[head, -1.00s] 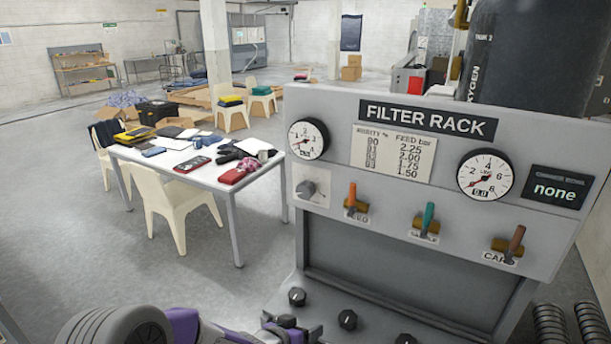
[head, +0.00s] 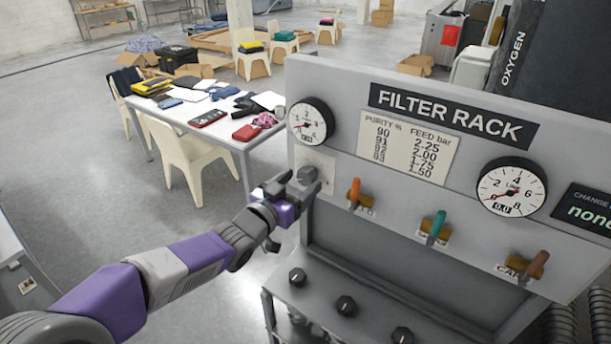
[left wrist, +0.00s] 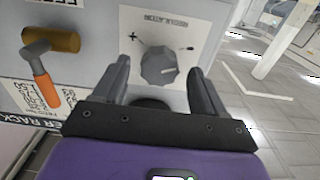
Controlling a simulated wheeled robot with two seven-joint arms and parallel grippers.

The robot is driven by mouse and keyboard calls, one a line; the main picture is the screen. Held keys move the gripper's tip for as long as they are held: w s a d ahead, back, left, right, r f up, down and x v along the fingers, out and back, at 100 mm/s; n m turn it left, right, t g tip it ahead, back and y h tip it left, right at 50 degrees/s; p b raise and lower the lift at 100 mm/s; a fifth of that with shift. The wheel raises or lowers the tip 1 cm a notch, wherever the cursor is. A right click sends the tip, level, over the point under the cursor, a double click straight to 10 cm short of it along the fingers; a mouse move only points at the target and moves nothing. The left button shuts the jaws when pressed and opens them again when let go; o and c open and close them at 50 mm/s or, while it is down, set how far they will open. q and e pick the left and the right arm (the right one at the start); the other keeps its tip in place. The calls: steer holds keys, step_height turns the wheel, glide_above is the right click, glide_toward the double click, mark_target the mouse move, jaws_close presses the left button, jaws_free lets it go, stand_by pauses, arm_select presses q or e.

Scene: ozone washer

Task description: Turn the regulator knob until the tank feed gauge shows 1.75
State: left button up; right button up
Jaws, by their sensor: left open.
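The regulator knob (left wrist: 158,68) is a grey ribbed knob on a white plate with plus and minus marks. It also shows in the head view (head: 307,175), partly behind my left gripper. My left gripper (left wrist: 160,85) is open, its two fingers on either side of the knob in the left wrist view; I cannot tell if they touch it. In the head view the gripper (head: 297,187) is at the rack's left edge. The feed gauge (head: 310,121) is the round dial above the knob; its reading is too small to make out. My right gripper is not in view.
The filter rack panel has a purity and feed chart (head: 408,146), a line gauge (head: 512,188) and orange (head: 355,193), teal (head: 436,225) and brown (head: 535,265) levers. Black knobs (head: 346,305) sit on the lower ledge. A cluttered white table (head: 180,112) stands behind left.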

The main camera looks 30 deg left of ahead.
arm_select(q)
steer(key=shift+w+d, duration=0.1)
steer(key=shift+w, duration=1.25)
steer(key=shift+c, duration=0.3)
steer(key=c, duration=1)
steer(key=shift+f+m+b, duration=0.15)
steer(key=shift+m+b, duration=0.35)
steer(key=shift+b, duration=0.2)
steer(key=m+b, duration=0.4)
steer(key=b, duration=0.1)
steer(key=shift+m+b, duration=0.75)
steer(key=shift+m, duration=0.15)
steer(key=m+b, duration=0.2)
steer(key=m, duration=0.2)
steer(key=shift+b, duration=0.3)
steer(key=shift+m+b, duration=0.8)
steer(key=shift+m, duration=1.8)
steer(key=shift+r, duration=0.2)
